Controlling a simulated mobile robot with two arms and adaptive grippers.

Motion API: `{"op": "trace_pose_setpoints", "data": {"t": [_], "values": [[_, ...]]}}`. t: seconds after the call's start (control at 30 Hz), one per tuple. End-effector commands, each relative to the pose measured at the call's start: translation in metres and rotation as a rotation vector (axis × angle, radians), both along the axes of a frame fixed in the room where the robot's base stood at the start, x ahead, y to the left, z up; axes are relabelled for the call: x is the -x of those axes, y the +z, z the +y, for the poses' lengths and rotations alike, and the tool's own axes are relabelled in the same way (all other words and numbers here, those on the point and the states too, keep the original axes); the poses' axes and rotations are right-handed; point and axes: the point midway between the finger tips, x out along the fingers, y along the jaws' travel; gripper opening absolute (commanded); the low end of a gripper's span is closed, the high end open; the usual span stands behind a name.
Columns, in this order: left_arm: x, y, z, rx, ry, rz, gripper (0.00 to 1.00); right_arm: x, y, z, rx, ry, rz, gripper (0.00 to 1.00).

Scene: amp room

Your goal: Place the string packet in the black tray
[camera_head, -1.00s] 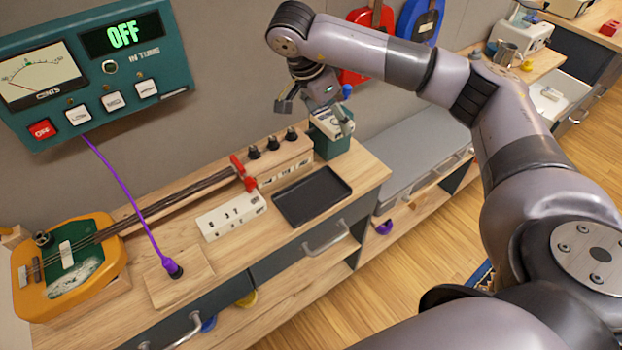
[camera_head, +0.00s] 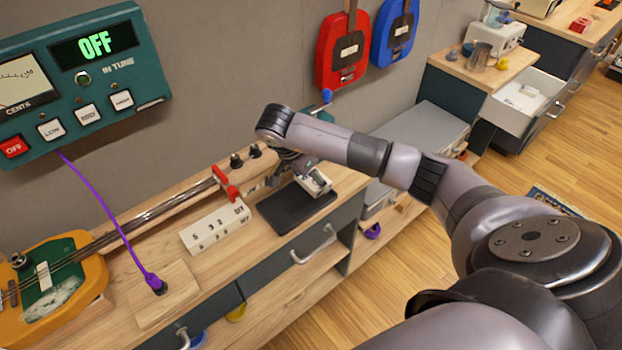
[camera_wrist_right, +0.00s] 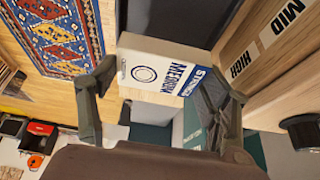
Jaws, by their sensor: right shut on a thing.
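The string packet (camera_head: 319,184) is a flat white box. In the right wrist view the packet (camera_wrist_right: 160,66) shows a blue band lettered STRINGS and MEDIUM and a round mark. My right gripper (camera_head: 305,180) is shut on it, with a dark finger on either side in the wrist view (camera_wrist_right: 158,88). The black tray (camera_head: 282,217) lies flat on the wooden bench top. The packet is over the tray's back right part in the head view; the exact gap below it is hard to tell. The tray (camera_wrist_right: 175,15) also shows beyond the packet in the wrist view. My left gripper is out of view.
A white switch strip (camera_head: 215,228) lies left of the tray, with a red clamp (camera_head: 226,184) and the guitar neck behind it. A green box (camera_head: 320,115) stands behind my arm, partly hidden. A purple cable (camera_head: 115,222) hangs from the tuner (camera_head: 80,75) to the bench.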

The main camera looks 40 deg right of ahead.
Motion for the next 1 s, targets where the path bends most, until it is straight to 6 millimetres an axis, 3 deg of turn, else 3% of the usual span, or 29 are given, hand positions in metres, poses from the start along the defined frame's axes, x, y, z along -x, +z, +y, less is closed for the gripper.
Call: {"op": "trace_pose_setpoints", "data": {"t": [0.13,0.87,0.9,1.0], "values": [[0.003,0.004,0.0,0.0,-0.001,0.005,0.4,0.0,-0.018,0.001,-0.001,0.001,0.001,0.43],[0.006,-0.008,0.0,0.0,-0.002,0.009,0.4,0.0,-0.031,0.0,0.0,0.0,-0.002,0.43],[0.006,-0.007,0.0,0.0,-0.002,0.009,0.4,0.0,-0.031,0.0,-0.001,0.0,-0.003,0.72],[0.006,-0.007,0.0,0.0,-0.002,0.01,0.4,-0.001,-0.031,0.001,-0.001,0.0,-0.003,0.79]]}}
